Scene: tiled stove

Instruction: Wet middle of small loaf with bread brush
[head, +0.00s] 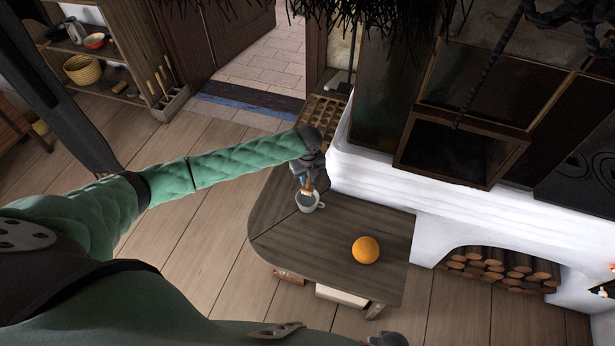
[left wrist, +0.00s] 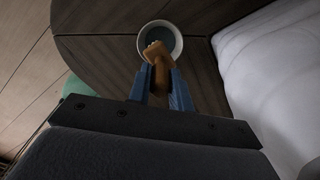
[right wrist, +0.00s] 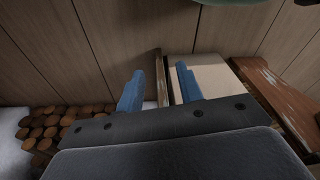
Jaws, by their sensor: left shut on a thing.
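My left gripper (head: 306,178) is shut on the bread brush (left wrist: 158,68), a short wooden-handled brush, over the table. Its pale bristles (head: 308,189) point down at the mouth of a white cup of grey-blue liquid (head: 319,205). In the left wrist view the brush end overlaps the cup's (left wrist: 143,40) opening; I cannot tell whether it touches the liquid. A small round orange thing, the only loaf-like one, (head: 366,250) sits on the table to the right of the cup. My right gripper (right wrist: 159,76) is open and empty, low beside the table.
The dark wooden table (head: 285,235) has a rounded left end and stands against the white stove (head: 385,185). Firewood (head: 505,270) fills the stove's arched niche. A pale box (head: 340,296) lies under the table's front edge. The table around the orange thing is clear.

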